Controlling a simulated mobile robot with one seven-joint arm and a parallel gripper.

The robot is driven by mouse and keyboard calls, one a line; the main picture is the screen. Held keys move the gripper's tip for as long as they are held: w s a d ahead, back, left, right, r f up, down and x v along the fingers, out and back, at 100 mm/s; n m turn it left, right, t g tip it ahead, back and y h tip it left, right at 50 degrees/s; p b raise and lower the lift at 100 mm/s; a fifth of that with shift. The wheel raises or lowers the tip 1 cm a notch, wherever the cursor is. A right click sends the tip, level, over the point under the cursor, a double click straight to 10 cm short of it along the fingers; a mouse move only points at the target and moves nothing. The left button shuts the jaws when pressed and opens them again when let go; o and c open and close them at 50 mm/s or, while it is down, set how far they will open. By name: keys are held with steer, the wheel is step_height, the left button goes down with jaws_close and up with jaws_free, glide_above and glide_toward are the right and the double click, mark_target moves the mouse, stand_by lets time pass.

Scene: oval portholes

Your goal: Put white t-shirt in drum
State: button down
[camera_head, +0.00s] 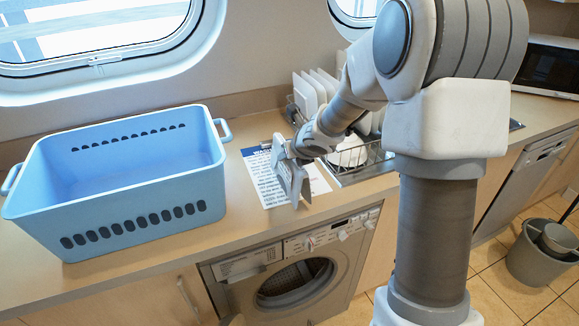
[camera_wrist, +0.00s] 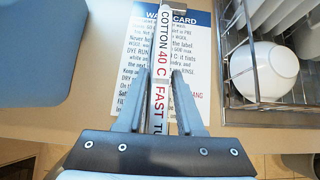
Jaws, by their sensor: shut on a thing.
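My gripper (camera_head: 297,184) is above the counter's front edge, over the washing machine. In the wrist view my gripper (camera_wrist: 158,98) is shut on a narrow white printed strip (camera_wrist: 160,60) reading "COTTON 40 C FAST". The strip points away from me, over the printed card. No white t-shirt shows in either view. The washing machine (camera_head: 335,262) is under the counter. Its drum (camera_head: 292,284) shows as a dark round opening below and left of the gripper. I cannot tell what is inside it.
A blue basket (camera_head: 130,205) stands on the counter at the left; its visible inside is empty. A printed wash card (camera_head: 262,180) lies beside it. A dish rack (camera_head: 365,168) with white dishes is right of the gripper. A grey bucket (camera_head: 540,255) stands on the floor at right.

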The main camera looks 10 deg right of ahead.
steer(key=shift+f+b, duration=0.3)
steer(key=shift+f, duration=0.6)
steer(key=shift+f, duration=0.1)
steer(key=c, duration=0.5)
jaws_free()
